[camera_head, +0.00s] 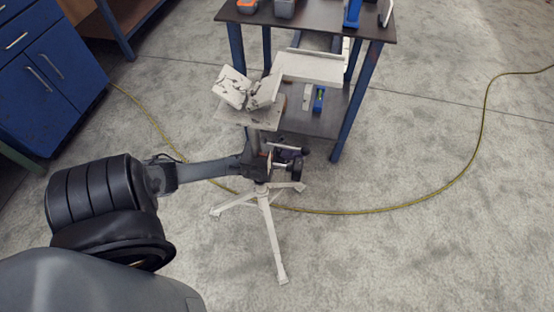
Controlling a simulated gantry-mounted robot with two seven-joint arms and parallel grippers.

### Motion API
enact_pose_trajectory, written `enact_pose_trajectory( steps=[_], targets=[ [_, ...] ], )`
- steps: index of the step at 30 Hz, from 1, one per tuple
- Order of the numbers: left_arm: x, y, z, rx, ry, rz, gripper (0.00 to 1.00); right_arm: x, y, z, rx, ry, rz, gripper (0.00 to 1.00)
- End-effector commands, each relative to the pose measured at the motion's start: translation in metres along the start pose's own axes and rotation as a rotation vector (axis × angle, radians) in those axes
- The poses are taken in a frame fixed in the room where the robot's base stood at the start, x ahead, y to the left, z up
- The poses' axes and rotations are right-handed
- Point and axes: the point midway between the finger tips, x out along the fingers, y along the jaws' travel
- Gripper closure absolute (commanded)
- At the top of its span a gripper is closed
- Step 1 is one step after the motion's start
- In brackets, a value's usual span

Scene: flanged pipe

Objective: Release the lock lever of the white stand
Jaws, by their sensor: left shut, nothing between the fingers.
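The white stand stands on the floor at the middle of the head view, with a V-shaped top (248,92), a flat plate below it and splayed tripod legs (270,235). My left gripper (270,160) reaches in from the left and is at the stand's post, just above the legs. It is shut, with nothing seen held in it. Short bars with dark ends (296,168) stick out to the right of the post there. I cannot tell which of them is the lock lever, or whether the gripper touches it. My right gripper is not in view.
A blue-legged table (345,115) stands close behind the stand, with items on its top and lower shelf. Blue cabinets (50,75) are at the upper left. A yellow hose (400,208) runs across the floor behind the legs.

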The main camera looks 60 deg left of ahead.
Motion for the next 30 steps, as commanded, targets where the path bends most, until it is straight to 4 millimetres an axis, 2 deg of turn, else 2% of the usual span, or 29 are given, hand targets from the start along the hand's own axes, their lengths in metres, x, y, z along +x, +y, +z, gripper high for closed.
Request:
enact_pose_trajectory(
  steps=[7,11,21,30],
  targets=[
    [-0.032,0.021,-0.002,-0.007,0.007,0.003,1.00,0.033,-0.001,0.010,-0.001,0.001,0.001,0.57],
    [-0.051,0.021,0.000,-0.005,0.004,0.004,1.00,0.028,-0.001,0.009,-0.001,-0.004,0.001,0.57],
    [-0.105,0.035,0.000,-0.005,0.005,0.004,1.00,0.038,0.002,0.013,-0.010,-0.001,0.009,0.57],
    [-0.122,0.038,0.000,-0.006,0.007,0.002,1.00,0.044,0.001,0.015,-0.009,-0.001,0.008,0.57]
  ],
)
